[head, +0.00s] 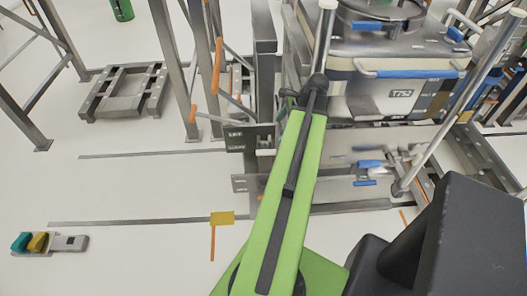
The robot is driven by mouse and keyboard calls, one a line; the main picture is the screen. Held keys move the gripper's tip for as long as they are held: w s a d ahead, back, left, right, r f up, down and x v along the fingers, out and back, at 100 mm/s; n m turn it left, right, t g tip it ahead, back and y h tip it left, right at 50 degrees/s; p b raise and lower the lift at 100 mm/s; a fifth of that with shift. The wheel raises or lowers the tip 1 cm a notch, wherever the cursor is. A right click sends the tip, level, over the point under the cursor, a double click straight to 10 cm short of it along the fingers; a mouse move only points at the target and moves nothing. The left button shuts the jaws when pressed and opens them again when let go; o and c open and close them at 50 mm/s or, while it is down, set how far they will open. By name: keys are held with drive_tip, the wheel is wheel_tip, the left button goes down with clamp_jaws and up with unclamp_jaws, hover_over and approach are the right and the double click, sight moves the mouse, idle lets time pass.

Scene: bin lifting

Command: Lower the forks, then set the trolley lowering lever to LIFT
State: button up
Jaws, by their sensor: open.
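A dark plate (250,137) with a LIFT label is on the trolley's upright, left of my green arm. A lever with an orange grip (193,113) sticks out to its left. Another orange-ended rod (230,100) slants above it. My gripper (287,96) is the small dark part at the arm's far end, right of the plate and apart from the lever grip. It is open; its fingers are small and partly hidden. Two long thin grey strips, upper (150,154) and lower (140,222), run left along the floor; I cannot tell whether these are forks.
A large steel bin (395,100) with blue handles stands behind my arm to the right. A yellow pedal (222,218) has an orange stem. Green and yellow pedals (40,242) lie lower left. A metal frame (125,90) stands upper left. The left floor is mostly clear.

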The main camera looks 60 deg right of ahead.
sight(266, 149)
drive_tip(key=b+x, duration=1)
drive_tip(key=s+b+x, duration=0.1)
drive_tip(key=b+x, duration=0.4)
drive_tip(key=x, duration=0.1)
drive_tip(key=shift+w+d+f, duration=0.1)
drive_tip(key=shift+d+f, duration=0.2)
drive_tip(key=shift+f, duration=0.05)
drive_tip(key=shift+w+a+f+b, duration=0.1)
drive_tip(key=shift+w+f+b, duration=0.25)
drive_tip(key=shift+b, duration=0.1)
